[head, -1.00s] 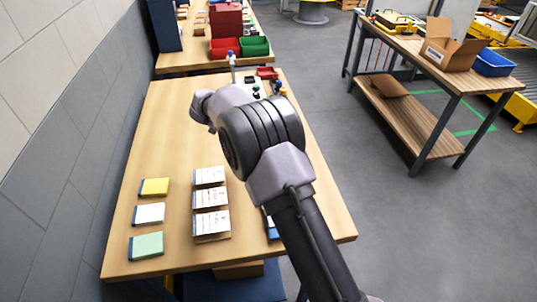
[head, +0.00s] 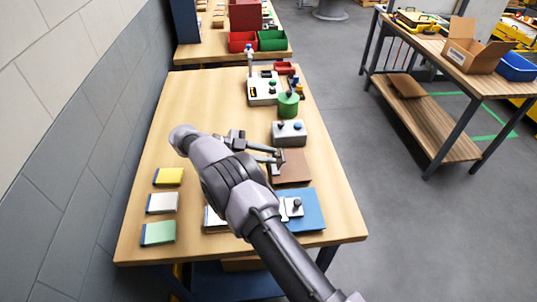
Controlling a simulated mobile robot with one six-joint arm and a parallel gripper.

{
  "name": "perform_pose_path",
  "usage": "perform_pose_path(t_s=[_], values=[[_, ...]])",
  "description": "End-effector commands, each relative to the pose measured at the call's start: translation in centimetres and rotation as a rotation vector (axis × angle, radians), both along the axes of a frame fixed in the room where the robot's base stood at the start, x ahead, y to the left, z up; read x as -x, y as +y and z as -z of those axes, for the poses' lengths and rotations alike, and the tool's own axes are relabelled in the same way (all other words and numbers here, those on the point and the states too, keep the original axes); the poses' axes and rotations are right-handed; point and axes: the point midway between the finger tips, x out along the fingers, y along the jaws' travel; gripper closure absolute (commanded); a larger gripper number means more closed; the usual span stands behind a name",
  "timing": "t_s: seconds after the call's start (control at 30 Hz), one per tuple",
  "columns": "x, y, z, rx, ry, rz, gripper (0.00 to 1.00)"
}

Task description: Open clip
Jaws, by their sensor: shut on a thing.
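A brown board (head: 294,170) lies flat on the table, right of my arm. My gripper (head: 277,157) is over its upper left part, jaws shut on a small part there that looks like the board's clip. The jaws cover most of that part, so I cannot tell whether the clip is raised. A blue board (head: 311,212) lies nearer, with a metal clip (head: 291,208) and a dark knob at its left. My arm hides part of the blue board's left side.
Yellow (head: 168,177), white (head: 162,203) and green (head: 158,233) pads line the table's left. White cards (head: 213,220) are mostly behind my arm. A grey box with knobs (head: 289,133), a green cylinder (head: 288,105) and a white device (head: 262,90) stand farther back. The table's upper left is clear.

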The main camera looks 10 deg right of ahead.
Motion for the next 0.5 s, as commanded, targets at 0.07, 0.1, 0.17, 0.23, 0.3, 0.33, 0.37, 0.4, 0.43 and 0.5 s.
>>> perform_pose_path(t_s=[0.07,0.1,0.17,0.23,0.3,0.33,0.37,0.4,0.43,0.5], values=[[0.01,0.03,0.04,0.007,0.0,0.001,1.0],[0.01,0.03,0.03,0.009,0.0,0.001,1.0],[0.0,0.03,0.02,0.012,0.001,0.0,1.0],[-0.01,0.03,0.01,0.013,0.001,0.0,1.0],[-0.02,0.03,0.0,0.013,0.001,0.0,1.0],[-0.01,0.03,-0.01,0.012,0.001,-0.001,1.0],[-0.01,0.02,0.0,0.012,0.001,-0.001,1.0],[-0.01,0.02,0.0,0.012,0.001,-0.001,1.0],[-0.01,0.02,0.0,0.012,0.001,0.0,1.0],[-0.01,0.02,0.0,0.012,0.001,0.0,0.73]])
